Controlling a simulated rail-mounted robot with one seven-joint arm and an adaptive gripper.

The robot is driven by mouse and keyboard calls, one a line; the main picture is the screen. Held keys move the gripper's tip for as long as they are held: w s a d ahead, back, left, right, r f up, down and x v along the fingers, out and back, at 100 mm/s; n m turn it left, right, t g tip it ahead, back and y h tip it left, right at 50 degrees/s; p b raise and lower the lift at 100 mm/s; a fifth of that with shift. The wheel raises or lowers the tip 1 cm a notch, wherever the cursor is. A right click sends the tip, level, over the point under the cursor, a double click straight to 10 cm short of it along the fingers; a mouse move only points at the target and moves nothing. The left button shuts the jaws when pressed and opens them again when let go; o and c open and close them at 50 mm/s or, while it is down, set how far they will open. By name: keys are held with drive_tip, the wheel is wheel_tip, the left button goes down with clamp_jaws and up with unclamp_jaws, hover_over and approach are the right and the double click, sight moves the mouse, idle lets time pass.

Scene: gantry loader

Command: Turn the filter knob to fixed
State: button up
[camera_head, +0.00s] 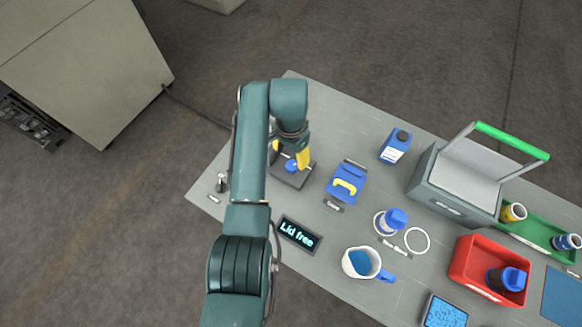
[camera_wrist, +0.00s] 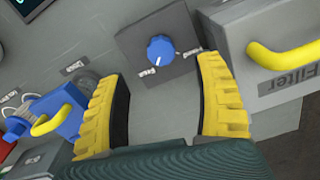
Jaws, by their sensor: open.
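The blue filter knob (camera_wrist: 161,48) sits on a dark square plate (camera_wrist: 133,42) in the wrist view. Its white pointer mark points to the lower left, towards one of two small labels that I cannot read; the other label is to the right. In the head view the knob (camera_head: 291,166) and its plate (camera_head: 291,180) show partly, beside my arm. My gripper (camera_wrist: 162,68) is open and empty, with its yellow fingers spread on either side below the knob in the wrist view. Neither finger visibly touches the knob.
A grey box (camera_wrist: 237,30) marked "Filter", with a yellow handle, stands close to the right finger. A blue latch block (camera_head: 345,184) with a yellow handle is right of the knob. A display (camera_head: 297,234) reads "Lid free".

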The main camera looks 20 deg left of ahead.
sight(291, 166)
wheel_tip(291, 166, down, 8)
drive_tip(key=shift+f+b, duration=0.1)
drive_tip(key=shift+b, duration=0.95)
drive_tip(key=c, duration=1.2)
